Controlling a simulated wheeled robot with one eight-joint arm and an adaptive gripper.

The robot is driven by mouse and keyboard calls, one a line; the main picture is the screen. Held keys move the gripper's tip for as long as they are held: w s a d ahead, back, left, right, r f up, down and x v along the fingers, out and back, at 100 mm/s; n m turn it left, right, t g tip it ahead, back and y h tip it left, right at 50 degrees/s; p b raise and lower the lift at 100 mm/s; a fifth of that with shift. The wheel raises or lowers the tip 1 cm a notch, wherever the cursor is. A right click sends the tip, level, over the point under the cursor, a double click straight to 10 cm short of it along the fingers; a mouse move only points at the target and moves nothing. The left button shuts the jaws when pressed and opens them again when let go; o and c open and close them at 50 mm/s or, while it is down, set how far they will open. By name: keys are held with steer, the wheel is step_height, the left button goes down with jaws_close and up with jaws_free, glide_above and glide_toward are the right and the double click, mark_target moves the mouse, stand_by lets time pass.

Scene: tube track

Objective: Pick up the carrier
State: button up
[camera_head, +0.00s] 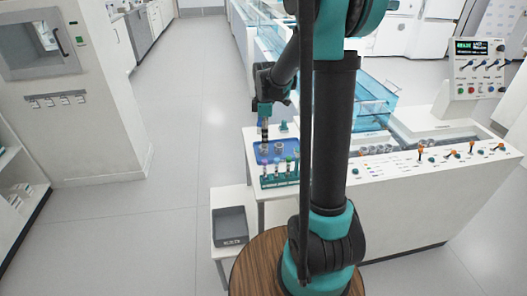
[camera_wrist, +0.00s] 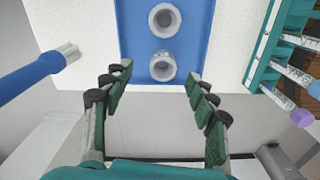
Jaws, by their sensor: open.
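Two light grey, hollow, ring-shaped pieces that look like carriers stand on a blue tray (camera_wrist: 141,28). The nearer carrier (camera_wrist: 162,67) lies just beyond and between my fingertips in the wrist view. The farther carrier (camera_wrist: 165,20) is above it in the picture. My gripper (camera_wrist: 158,80) is open, with a dark green padded finger on each side and nothing between the pads. In the head view my gripper (camera_head: 265,138) points down over the blue tray (camera_head: 252,146). There the carriers are small and partly hidden by my gripper.
A teal rack (camera_head: 279,181) of capped tubes stands in front of the tray; it also shows at right in the wrist view (camera_wrist: 268,50). A blue rod with a silver end (camera_wrist: 30,80) is at left. A grey bin (camera_head: 230,226) is lower; a white control counter (camera_head: 400,200) is right.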

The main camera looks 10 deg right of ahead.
mark_target(264, 150)
steer(key=shift+s+a+f, duration=0.1)
steer(key=shift+a+f, duration=0.1)
steer(key=shift+f, duration=1.25)
steer(key=shift+s+a+f, duration=0.1)
steer(key=shift+a+f, duration=0.05)
steer(key=shift+f, duration=1.25)
steer(key=shift+c, duration=0.4)
steer(key=c, duration=0.9)
